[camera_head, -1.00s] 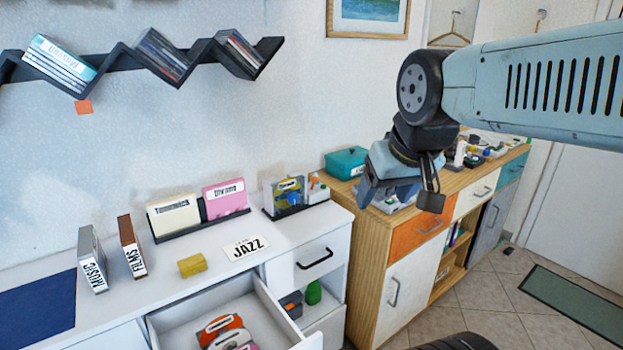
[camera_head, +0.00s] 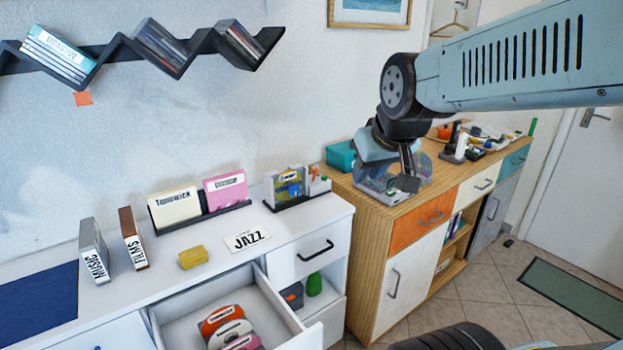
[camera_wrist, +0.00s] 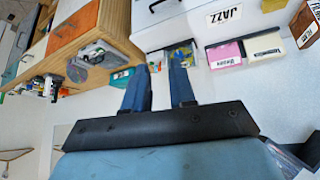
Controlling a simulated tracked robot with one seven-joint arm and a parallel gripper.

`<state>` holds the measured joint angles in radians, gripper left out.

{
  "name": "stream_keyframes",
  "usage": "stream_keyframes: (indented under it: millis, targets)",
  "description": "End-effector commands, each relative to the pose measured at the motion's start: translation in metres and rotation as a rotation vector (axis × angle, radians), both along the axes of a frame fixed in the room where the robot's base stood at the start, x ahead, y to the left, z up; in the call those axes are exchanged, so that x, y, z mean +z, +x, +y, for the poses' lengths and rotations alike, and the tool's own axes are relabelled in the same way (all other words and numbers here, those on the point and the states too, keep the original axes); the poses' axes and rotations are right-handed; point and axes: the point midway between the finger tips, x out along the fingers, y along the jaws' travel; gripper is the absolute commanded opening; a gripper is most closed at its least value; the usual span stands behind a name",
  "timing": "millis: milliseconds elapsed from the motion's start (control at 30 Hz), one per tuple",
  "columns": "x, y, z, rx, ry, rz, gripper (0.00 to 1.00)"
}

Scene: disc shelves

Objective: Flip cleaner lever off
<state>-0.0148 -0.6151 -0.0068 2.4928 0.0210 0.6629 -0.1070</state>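A grey device with a shiny disc (camera_head: 376,190), which looks like the cleaner, sits on the wooden cabinet's top at its near left end. It also shows in the wrist view (camera_wrist: 98,56), to the left of my fingers. I cannot make out its lever or the lever's position. My gripper (camera_head: 400,166) hangs over this device in the head view and hides part of it. In the wrist view the two blue fingers of my gripper (camera_wrist: 160,82) stand apart with nothing between them.
A teal box (camera_head: 341,156) stands behind the device against the wall. A black and white item (camera_head: 456,145) and other small things stand further right on the wooden cabinet (camera_head: 362,212). The white cabinet has an open drawer (camera_head: 282,318) with discs.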

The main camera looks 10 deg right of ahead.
Motion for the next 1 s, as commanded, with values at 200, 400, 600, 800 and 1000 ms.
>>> stream_keyframes:
  millis: [200,400,600,800,1000]
  targets:
    - [-0.012,0.059,0.003,0.070,-0.041,-0.097,0.04]
    - [-0.025,0.107,0.005,0.124,-0.089,-0.189,0.00]
    - [-0.041,0.152,0.006,0.169,-0.148,-0.281,0.00]
    - [-0.059,0.192,0.005,0.207,-0.220,-0.369,0.00]
    - [-0.079,0.226,0.004,0.238,-0.303,-0.455,0.00]
